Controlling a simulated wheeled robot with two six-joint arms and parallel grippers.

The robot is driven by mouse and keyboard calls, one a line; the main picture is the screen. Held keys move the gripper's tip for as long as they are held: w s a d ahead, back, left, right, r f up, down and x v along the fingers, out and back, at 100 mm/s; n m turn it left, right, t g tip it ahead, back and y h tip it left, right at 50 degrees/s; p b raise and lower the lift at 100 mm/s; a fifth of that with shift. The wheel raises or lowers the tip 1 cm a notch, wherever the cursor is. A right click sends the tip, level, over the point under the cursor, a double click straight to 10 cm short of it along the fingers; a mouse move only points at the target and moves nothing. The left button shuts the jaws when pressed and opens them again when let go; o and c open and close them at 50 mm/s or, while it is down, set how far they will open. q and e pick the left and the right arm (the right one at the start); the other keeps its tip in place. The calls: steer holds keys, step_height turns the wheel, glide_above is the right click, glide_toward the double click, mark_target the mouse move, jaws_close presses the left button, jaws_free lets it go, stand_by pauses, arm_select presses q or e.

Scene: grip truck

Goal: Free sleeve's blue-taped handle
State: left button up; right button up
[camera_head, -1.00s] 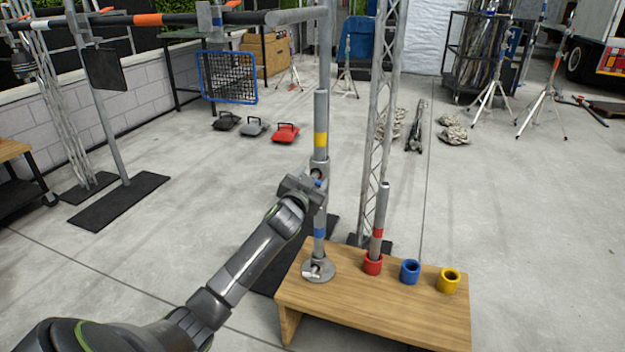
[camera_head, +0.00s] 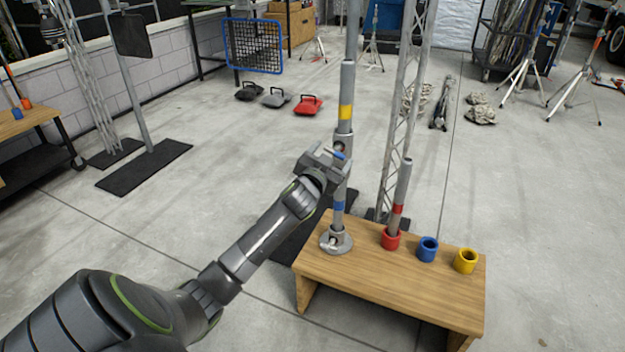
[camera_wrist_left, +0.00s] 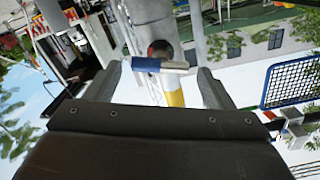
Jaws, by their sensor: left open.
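An upright grey pole assembly with a sleeve (camera_head: 345,90) stands on a round foot on the wooden bench, with a yellow band above and a blue band below. A short handle with blue tape (camera_head: 340,156) sticks out of the sleeve at mid-height. My left gripper (camera_head: 329,160) is at the handle, beside the pole. In the left wrist view, the blue-taped handle (camera_wrist_left: 148,65) lies crosswise between the two open fingers (camera_wrist_left: 163,78), with the yellow band (camera_wrist_left: 174,98) behind it. I cannot tell whether the fingers touch it. My right gripper is not in view.
The wooden bench (camera_head: 400,285) also bears a red cup (camera_head: 391,240) with a red-banded rod (camera_head: 401,190), a blue cup (camera_head: 428,249) and a yellow cup (camera_head: 466,261). A lattice truss (camera_head: 402,110) stands close behind the pole.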

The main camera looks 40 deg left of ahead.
arm_select(q)
steer(key=p+v, duration=0.1)
steer(key=v, duration=1.3)
steer(key=shift+s, duration=0.35)
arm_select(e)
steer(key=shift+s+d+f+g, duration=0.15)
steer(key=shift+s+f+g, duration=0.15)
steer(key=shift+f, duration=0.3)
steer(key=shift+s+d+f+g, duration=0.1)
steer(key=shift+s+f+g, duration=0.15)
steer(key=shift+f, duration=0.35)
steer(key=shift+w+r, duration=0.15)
